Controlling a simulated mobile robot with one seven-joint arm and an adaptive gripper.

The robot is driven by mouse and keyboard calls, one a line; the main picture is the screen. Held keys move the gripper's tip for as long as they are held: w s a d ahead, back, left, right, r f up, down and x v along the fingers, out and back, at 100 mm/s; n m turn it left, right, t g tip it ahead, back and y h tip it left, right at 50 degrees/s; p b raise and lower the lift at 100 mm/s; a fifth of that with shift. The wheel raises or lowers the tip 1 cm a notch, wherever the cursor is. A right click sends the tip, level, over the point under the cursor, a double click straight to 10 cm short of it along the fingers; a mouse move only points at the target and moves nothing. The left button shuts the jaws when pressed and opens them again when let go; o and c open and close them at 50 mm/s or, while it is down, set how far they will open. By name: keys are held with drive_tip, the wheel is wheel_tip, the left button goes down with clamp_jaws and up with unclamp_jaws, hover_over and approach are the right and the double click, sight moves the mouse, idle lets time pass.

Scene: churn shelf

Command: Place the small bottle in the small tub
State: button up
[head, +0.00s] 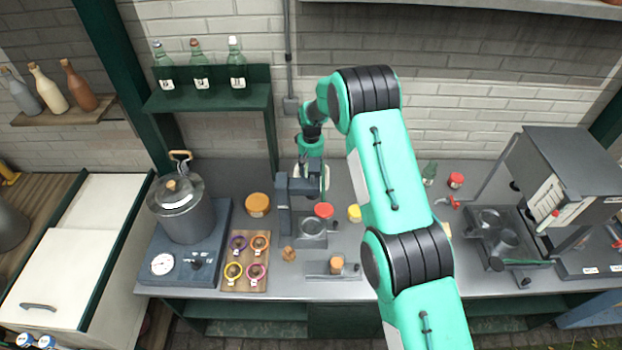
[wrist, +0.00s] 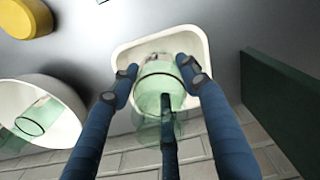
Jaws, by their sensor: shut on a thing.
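My gripper (wrist: 160,84) is shut on a small green glass bottle (wrist: 155,88). In the wrist view the bottle lies across the opening of a white tub (wrist: 197,40) with rounded corners. I cannot tell whether it touches the tub floor or hangs above it. In the head view my gripper (head: 312,182) is low over the back of the counter, with part of the white tub (head: 325,174) showing around it. A larger white round tub (wrist: 62,90) is beside it in the wrist view, with another green glass piece (wrist: 32,122) at its opening.
A jar with a yellow lid (wrist: 24,17) is near the tubs. A dark green post (wrist: 275,100) and the brick wall (wrist: 130,160) are close by. A grey press-like device (head: 283,205) stands in front. Another green bottle (head: 429,173) stands farther right.

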drive_tip(key=shift+f+p, duration=0.35)
drive_tip(key=shift+f, duration=1.65)
drive_tip(key=shift+f, duration=0.2)
drive_tip(key=o, duration=1.3)
drive_tip(key=shift+c, duration=0.2)
drive_tip(key=shift+r, duration=0.1)
wheel_tip(320, 180, up, 11)
drive_tip(key=shift+f+b, duration=0.15)
drive_tip(key=shift+b, duration=0.65)
drive_tip(key=shift+r, duration=0.75)
drive_tip(key=shift+r, duration=0.1)
